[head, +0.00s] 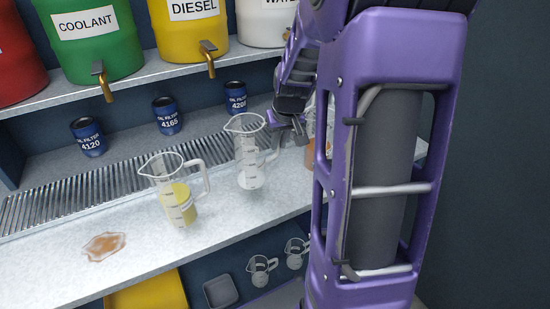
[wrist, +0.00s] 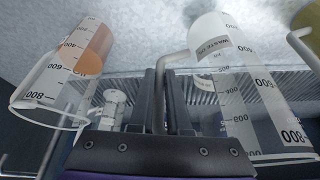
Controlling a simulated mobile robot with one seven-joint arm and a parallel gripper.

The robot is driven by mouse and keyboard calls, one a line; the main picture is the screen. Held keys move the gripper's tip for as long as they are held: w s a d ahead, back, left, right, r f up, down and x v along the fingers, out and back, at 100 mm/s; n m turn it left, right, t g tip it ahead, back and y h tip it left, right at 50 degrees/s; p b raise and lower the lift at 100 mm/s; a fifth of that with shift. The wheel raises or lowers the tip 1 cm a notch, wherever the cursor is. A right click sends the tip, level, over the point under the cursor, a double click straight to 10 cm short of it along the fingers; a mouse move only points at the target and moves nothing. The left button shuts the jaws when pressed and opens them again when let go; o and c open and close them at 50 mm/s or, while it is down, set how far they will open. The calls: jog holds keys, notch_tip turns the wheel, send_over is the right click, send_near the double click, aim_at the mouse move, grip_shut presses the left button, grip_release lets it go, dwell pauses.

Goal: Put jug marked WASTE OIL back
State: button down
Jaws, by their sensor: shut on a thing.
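In the head view the clear jug (head: 250,158) is upright at the bench, at the left of my arm. I cannot tell whether its base touches the bench. My gripper (wrist: 165,85) is shut on this jug's handle. It also shows in the head view (head: 288,128), partly hidden by my arm.
A jug with yellow liquid (head: 179,203) stands left on the bench (head: 60,272), near a brown spill (head: 104,246). A jug with orange liquid (wrist: 82,60) is close on the gripper's other side. Oil filters (head: 167,116) stand behind. Smaller jugs (head: 262,270) sit below.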

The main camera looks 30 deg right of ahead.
aim_at(279, 155)
jog(key=shift+f, duration=2)
jog(key=shift+f+b, duration=0.15)
jog(key=shift+b, duration=0.2)
jog(key=c, duration=0.9)
grip_release()
jog(key=shift+s+r, duration=0.1)
jog(key=shift+r, duration=0.55)
jog(key=p+v, duration=0.1)
jog(key=v, duration=1)
jog(key=shift+a, duration=0.1)
